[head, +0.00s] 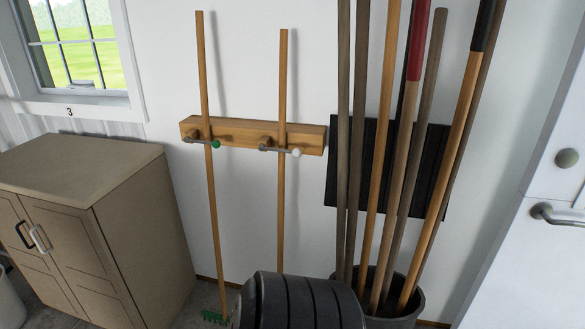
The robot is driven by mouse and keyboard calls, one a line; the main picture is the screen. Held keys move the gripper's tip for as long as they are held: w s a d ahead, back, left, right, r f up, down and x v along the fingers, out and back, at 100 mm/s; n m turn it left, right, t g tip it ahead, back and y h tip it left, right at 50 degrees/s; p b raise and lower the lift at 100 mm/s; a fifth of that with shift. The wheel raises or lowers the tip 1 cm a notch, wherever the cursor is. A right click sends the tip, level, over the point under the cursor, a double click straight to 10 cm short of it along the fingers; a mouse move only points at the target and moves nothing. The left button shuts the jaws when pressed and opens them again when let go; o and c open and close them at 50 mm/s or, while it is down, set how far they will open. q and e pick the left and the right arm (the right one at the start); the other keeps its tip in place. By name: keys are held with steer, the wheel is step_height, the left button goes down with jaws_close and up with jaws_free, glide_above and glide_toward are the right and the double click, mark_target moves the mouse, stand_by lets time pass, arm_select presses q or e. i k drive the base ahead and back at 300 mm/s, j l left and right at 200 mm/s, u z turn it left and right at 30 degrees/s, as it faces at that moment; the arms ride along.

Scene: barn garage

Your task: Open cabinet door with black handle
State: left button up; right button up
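A tan wooden cabinet (138,238) stands on the floor at the left of the head view. Its front has two closed doors side by side. The left door carries a black handle (22,235). The right door carries a white handle (38,238). The left part of the front is cut off by the picture edge. Neither of my grippers shows in the view.
A dark ribbed rounded object (300,301) stands at the bottom centre. Behind it a dark bin (409,305) holds several long-handled tools. Two poles hang on a wooden wall rack (240,132). A white door with a lever handle (553,213) is at right.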

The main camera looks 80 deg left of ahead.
mark_target(41, 271)
steer(key=u, duration=4.55)
steer(key=i+j, duration=0.35)
steer(key=i, duration=0.2)
